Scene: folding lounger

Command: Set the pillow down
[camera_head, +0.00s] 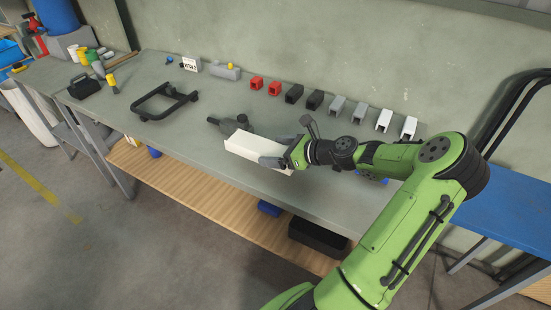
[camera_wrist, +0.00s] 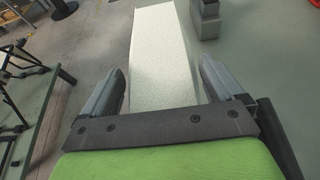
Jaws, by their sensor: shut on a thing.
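The pillow (camera_head: 248,149) is a long white block, held level over the front middle of the grey workbench (camera_head: 190,141). My gripper (camera_head: 281,159) is shut on its right end. In the wrist view, the pillow (camera_wrist: 160,45) lies between the two dark fingers of my gripper (camera_wrist: 164,72) and reaches away from them. Its near end is partly hidden by the gripper. I cannot tell whether its underside touches the bench top.
A dark grey part (camera_head: 232,125) lies close behind the pillow. A black frame (camera_head: 166,101) stands to the left. Red, black, grey and white brackets (camera_head: 315,99) line the back. Bare bench lies between frame and pillow. The bench's front edge is close to the pillow.

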